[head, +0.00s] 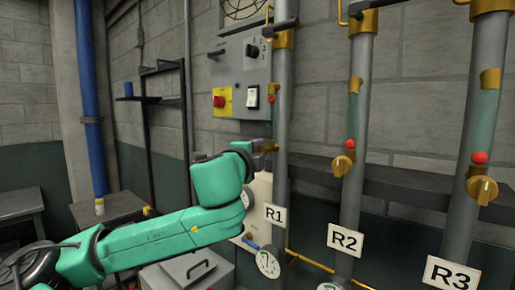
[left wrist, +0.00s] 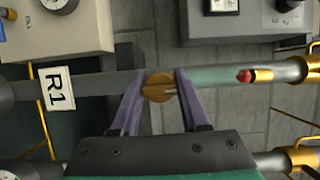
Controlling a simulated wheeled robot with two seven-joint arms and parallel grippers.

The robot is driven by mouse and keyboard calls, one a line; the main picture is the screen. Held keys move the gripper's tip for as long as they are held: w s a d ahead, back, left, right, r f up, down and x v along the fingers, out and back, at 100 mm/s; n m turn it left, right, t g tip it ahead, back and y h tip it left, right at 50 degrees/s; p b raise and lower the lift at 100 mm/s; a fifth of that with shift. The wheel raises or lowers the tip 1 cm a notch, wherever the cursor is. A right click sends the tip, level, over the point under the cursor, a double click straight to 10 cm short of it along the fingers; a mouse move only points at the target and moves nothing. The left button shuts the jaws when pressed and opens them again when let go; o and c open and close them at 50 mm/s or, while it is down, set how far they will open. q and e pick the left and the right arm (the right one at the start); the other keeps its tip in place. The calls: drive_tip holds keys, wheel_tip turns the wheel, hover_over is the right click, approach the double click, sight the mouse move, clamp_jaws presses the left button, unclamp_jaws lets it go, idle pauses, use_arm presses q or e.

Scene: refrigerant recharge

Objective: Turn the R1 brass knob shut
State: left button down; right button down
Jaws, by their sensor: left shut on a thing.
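The R1 brass knob (left wrist: 158,88) sits on the grey R1 pipe, between the R1 label and the green sight glass. My left gripper (left wrist: 158,80) has its two purple fingers on either side of the knob and is shut on it. In the head view my left gripper (head: 262,146) reaches the R1 pipe from the left, and the knob is mostly hidden there. The R1 label (head: 275,214) is below it on the pipe and also shows in the left wrist view (left wrist: 58,88). My right gripper is not in view.
The R2 knob (head: 342,166) and R3 knob (head: 482,190) are on pipes to the right. A grey control box (head: 240,75) with a red button and switches hangs behind R1. A dark shelf (head: 400,190) runs along the wall. Gauges (head: 268,263) hang low.

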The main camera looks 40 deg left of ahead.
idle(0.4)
use_arm(q)
drive_tip(key=shift+c, duration=2.2)
unclamp_jaws()
drive_tip(key=shift+s+d+f+b, duration=0.1)
drive_tip(key=shift+s+f+b, duration=0.05)
drive_tip(key=shift+b, duration=0.25)
drive_tip(key=b+v, duration=0.7)
drive_tip(key=v, duration=0.7)
